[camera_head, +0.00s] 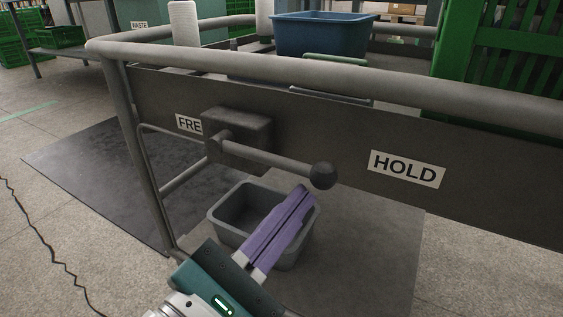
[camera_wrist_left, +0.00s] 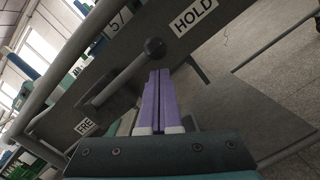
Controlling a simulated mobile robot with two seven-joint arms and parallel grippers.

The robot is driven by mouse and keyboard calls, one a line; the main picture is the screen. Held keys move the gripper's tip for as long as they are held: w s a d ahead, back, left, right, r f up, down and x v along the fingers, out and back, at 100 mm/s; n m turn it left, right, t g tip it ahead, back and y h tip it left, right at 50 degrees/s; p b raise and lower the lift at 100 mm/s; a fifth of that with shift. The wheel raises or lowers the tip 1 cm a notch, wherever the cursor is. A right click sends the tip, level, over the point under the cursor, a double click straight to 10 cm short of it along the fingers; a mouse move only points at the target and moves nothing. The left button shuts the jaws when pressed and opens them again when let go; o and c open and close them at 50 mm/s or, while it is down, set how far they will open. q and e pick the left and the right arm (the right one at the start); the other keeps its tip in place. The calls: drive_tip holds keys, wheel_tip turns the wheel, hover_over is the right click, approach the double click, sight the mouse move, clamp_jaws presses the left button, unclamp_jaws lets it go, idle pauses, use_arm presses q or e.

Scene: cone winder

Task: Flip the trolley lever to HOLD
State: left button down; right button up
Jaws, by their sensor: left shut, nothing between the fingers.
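The trolley lever (camera_head: 265,155) is a dark rod with a ball knob, pivoting on a dark block on the trolley's side panel. It points right and slightly down, towards the HOLD label (camera_head: 407,169). The label reading "FRE" (camera_head: 188,124) is partly covered by the block. My left gripper (camera_head: 304,196), with purple fingers, is shut and empty, its tips just below the ball knob. In the left wrist view the lever knob (camera_wrist_left: 155,47) stands just beyond the fingertips (camera_wrist_left: 159,72). I cannot tell whether they touch. My right gripper is not in view.
A grey bin (camera_head: 226,216) stands low behind my left gripper. The trolley's tubular rail (camera_head: 330,73) runs above the panel. A blue bin (camera_head: 320,36) and white cones (camera_head: 185,22) are on the trolley. A green crate (camera_head: 505,55) stands at the right. A black cable lies on the floor at left.

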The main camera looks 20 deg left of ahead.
use_arm(q)
drive_tip(key=shift+d+r+n, duration=0.15)
drive_tip(key=shift+r+n, duration=0.3)
drive_tip(key=shift+n, duration=0.05)
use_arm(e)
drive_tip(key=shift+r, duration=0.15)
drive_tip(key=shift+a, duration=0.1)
